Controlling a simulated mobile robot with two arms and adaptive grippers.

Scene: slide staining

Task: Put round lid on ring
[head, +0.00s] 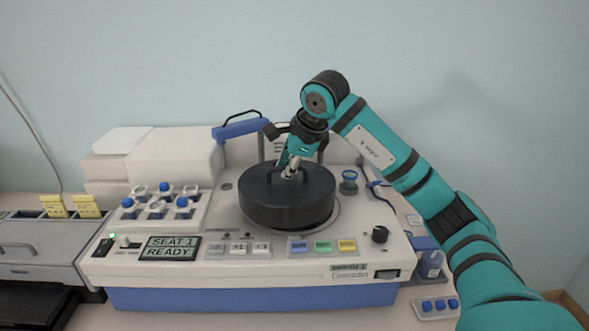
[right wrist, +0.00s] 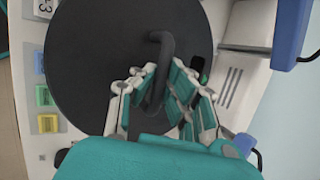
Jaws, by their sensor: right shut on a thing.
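The round lid (head: 287,207) is a black, wide, flat-topped disc with an arched handle on top. It sits over the ring (head: 338,216) on the white staining machine (head: 220,263); only a thin part of the ring's edge shows around it. I cannot tell whether the lid rests fully on the ring. My right gripper (head: 290,171) is above the lid, shut on its handle. In the right wrist view, the fingers (right wrist: 160,95) close around the handle (right wrist: 162,58) of the lid (right wrist: 95,65). My left gripper is not in view.
A rack with blue-capped knobs (head: 160,203) is left of the lid. Coloured buttons (head: 322,246) line the front. A bottle (head: 431,265) stands at right.

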